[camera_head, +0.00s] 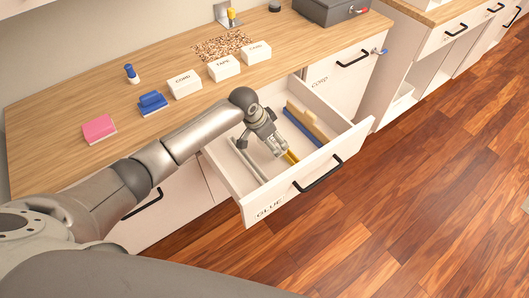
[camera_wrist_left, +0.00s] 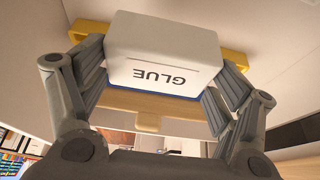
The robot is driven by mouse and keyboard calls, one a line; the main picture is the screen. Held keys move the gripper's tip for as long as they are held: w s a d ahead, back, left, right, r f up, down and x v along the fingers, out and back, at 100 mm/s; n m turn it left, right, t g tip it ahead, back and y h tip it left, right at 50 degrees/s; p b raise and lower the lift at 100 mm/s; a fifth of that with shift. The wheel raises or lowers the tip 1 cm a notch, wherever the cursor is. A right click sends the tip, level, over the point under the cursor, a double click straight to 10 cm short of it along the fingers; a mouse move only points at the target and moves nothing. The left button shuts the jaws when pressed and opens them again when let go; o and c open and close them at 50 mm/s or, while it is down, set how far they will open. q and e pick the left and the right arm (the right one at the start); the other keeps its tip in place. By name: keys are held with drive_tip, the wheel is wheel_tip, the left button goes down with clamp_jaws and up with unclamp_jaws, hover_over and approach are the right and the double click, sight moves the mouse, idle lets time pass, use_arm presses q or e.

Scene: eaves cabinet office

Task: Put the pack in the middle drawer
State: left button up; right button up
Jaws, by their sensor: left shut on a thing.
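The white pack (camera_wrist_left: 165,52) labelled GLUE is between the fingers of my left gripper (camera_wrist_left: 158,85) in the left wrist view. In the head view my left gripper (camera_head: 272,143) reaches down into the open drawer (camera_head: 300,182), whose front reads GLUE; it lies between other cabinet fronts. The pack is mostly hidden by the gripper there, and I cannot tell whether it touches the drawer floor. My right gripper is not in view.
The drawer also holds a blue and tan item (camera_head: 303,124), a yellow item (camera_head: 291,157) and grey strips. White packs CORD (camera_head: 185,87), TAPE (camera_head: 223,69) and a third (camera_head: 255,53) stand on the counter with a pink block (camera_head: 99,129) and blue item (camera_head: 152,103).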

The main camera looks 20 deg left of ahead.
sight(264, 149)
use_arm(q)
drive_tip(key=shift+s+a+f+b, duration=0.25)
drive_tip(key=shift+a+f+b, duration=0.1)
drive_tip(key=shift+f, duration=0.25)
drive_tip(key=shift+s+a+f+b, duration=0.2)
drive_tip(key=shift+s+a+f, duration=0.1)
drive_tip(key=shift+f, duration=0.25)
wheel_tip(264, 149, down, 3)
drive_tip(key=b, duration=0.3)
drive_tip(key=shift+a+f, duration=0.15)
drive_tip(key=shift+f, duration=0.05)
drive_tip(key=shift+r, duration=0.1)
drive_tip(key=o, duration=0.9)
drive_tip(key=shift+o, duration=0.2)
